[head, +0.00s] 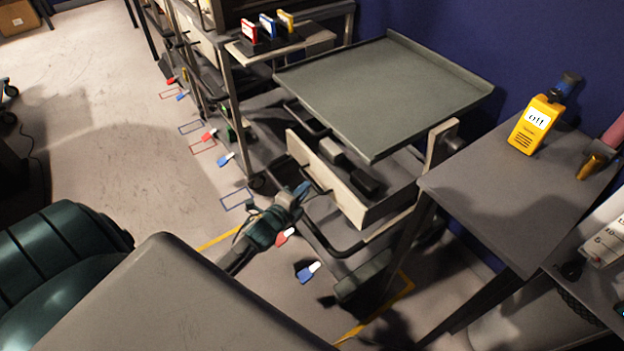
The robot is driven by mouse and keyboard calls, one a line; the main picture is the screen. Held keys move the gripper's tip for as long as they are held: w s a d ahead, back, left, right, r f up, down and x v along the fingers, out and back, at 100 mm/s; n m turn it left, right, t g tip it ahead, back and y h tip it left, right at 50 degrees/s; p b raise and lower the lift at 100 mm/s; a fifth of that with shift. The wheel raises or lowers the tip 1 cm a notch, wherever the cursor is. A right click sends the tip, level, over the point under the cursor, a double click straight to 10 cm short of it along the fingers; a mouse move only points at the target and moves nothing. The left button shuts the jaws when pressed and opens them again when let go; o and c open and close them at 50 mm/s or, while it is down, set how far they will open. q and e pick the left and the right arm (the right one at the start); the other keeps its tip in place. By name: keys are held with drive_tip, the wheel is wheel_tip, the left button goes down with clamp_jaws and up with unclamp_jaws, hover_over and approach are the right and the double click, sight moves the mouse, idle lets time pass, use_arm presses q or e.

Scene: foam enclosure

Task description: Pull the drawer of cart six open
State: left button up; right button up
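A cart with a grey-green tray top (385,90) stands right of centre; no cart number is readable on it. Below the top, a drawer with a pale front panel (325,178) stands out from the cart, with grey and black blocks (362,180) visible inside. My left gripper (303,191) is at the outer face of the drawer front, near its lower middle. Its fingertips are small and partly lost against the dark frame, so I cannot tell whether they are closed on a handle.
A grey side table (510,200) on the right carries a yellow device (536,125). Another cart (265,45) with red, blue and yellow items stands behind. The pale floor (110,110) at left is mostly clear.

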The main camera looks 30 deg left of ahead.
use_arm(q)
drive_tip(key=shift+w+f+b, duration=0.2)
drive_tip(key=shift+w+b, duration=0.05)
drive_tip(key=shift+w, duration=0.55)
drive_tip(key=shift+w+f+b, duration=0.15)
drive_tip(key=shift+w+b, duration=0.15)
drive_tip(key=shift+w, duration=0.5)
drive_tip(key=shift+w+f+b, duration=0.2)
drive_tip(key=shift+w+b, duration=0.05)
drive_tip(key=shift+w, duration=0.55)
use_arm(e)
drive_tip(key=shift+w+a+f+t+y, duration=0.3)
drive_tip(key=shift+w+a+f+t, duration=0.15)
drive_tip(key=shift+a+f+t, duration=0.3)
drive_tip(key=shift+d, duration=0.15)
use_arm(q)
clamp_jaws()
